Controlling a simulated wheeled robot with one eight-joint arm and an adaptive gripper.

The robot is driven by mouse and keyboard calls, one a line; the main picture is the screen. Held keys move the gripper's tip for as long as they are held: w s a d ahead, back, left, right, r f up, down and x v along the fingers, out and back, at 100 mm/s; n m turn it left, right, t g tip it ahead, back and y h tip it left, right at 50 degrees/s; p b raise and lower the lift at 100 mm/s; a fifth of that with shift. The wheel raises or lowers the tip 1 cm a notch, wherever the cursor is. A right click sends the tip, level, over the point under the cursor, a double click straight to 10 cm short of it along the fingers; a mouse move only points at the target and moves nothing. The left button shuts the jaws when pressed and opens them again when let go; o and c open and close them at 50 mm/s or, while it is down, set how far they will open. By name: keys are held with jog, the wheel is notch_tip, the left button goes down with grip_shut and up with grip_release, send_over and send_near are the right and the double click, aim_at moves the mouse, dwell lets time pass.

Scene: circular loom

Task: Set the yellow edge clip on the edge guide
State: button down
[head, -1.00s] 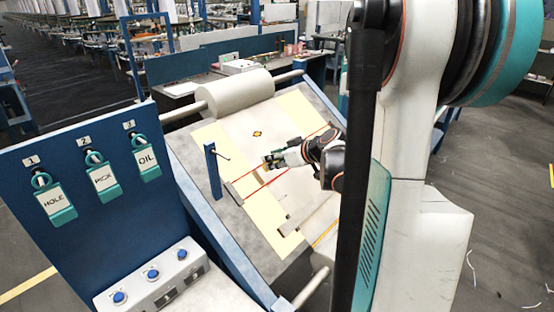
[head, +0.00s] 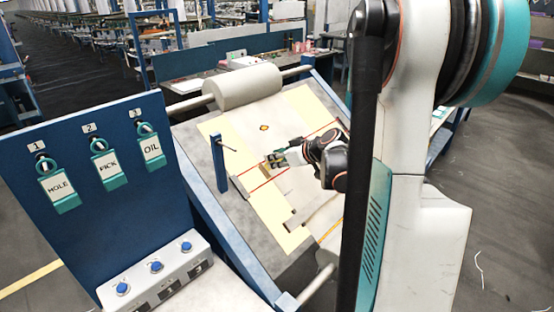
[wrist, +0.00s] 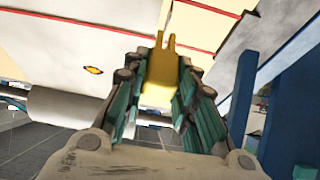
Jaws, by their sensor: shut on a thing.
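My gripper (head: 276,160) is over the slanted cloth panel, near the red line and to the right of the blue post. In the wrist view its teal fingers (wrist: 159,85) are shut on the yellow edge clip (wrist: 160,68), one finger on each side. The clip has two short prongs pointing away from the gripper. In the head view I cannot make the clip out clearly. A grey bar (head: 239,187) at the left end of the red line may be the edge guide; a grey bar (wrist: 238,42) also shows at the wrist view's upper right. The clip is apart from that bar in the wrist view.
A blue post (head: 219,162) with a thin rod stands at the panel's left edge. A cloth roll (head: 243,86) lies across the panel's top. A blue board (head: 75,210) with three teal tags and a button box (head: 158,272) are at the left.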

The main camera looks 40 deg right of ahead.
jog(key=shift+w+f, duration=0.1)
jog(key=shift+f, duration=0.1)
jog(key=shift+w+f+b, duration=0.2)
jog(key=shift+f+b, duration=0.1)
jog(key=shift+b, duration=0.2)
jog(key=shift+w+a+f+b, duration=0.1)
jog(key=shift+w+f+b, duration=0.35)
jog(key=shift+f+b, duration=0.15)
dwell(0.5)
jog(key=shift+w+f, duration=0.2)
jog(key=shift+f, duration=0.1)
jog(key=shift+w+a+f+b, duration=0.1)
jog(key=shift+w+f+b, duration=0.2)
jog(key=shift+b, duration=0.2)
jog(key=c, duration=1.2)
grip_release()
jog(key=shift+s, duration=0.1)
jog(key=v, duration=1.2)
